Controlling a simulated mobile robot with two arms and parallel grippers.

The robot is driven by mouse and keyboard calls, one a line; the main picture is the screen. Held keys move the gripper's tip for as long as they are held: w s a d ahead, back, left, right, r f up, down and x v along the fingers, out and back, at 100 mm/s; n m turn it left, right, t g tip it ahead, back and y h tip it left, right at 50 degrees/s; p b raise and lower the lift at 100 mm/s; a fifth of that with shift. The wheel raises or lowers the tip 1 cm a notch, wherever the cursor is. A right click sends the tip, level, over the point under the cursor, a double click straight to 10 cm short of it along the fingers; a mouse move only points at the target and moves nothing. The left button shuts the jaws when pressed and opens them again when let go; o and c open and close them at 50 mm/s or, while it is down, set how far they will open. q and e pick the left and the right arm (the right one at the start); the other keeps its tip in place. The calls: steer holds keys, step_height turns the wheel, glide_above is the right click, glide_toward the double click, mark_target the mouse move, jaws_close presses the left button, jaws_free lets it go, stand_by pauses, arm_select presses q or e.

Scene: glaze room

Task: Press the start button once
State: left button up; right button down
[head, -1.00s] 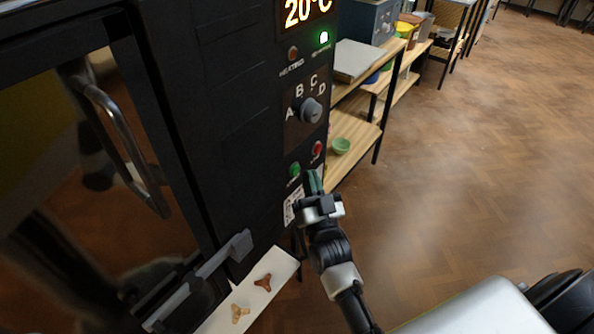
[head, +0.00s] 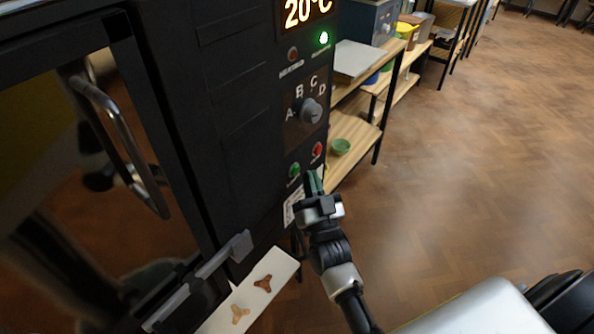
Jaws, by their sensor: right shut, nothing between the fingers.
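The black kiln's control panel (head: 265,150) faces me in the head view. A green button (head: 295,170) sits low on it, with a label under it too small to read. A red button (head: 317,149) is to its upper right. My right gripper (head: 314,182) is shut and empty, with its greenish fingertips just below and right of the green button. I cannot tell whether they touch the panel. My left gripper is not in view.
Above the buttons are a dial (head: 310,110), a lit green lamp (head: 324,38) and a display (head: 306,10) reading 20°C. A door handle (head: 125,145) juts out at left. A white board (head: 262,303) with stilts lies below. Wooden shelves (head: 352,165) stand behind; the floor at right is clear.

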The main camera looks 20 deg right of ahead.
steer(key=shift+w, duration=0.15)
stand_by(0.8)
steer(key=shift+w+a, duration=0.2)
steer(key=shift+w, duration=0.05)
steer(key=shift+w+a, duration=0.2)
steer(key=shift+w, duration=0.15)
stand_by(0.7)
steer(key=shift+s, duration=0.1)
steer(key=shift+s+d, duration=0.4)
steer(key=shift+s, duration=0.25)
steer(key=shift+s+d+p, duration=0.35)
steer(key=shift+s+d, duration=0.1)
steer(key=shift+s, duration=0.3)
steer(key=shift+s+d+p, duration=0.4)
steer(key=shift+s, duration=0.3)
steer(key=shift+s+d+p, duration=0.35)
steer(key=shift+s+d, duration=0.1)
steer(key=shift+s, duration=0.3)
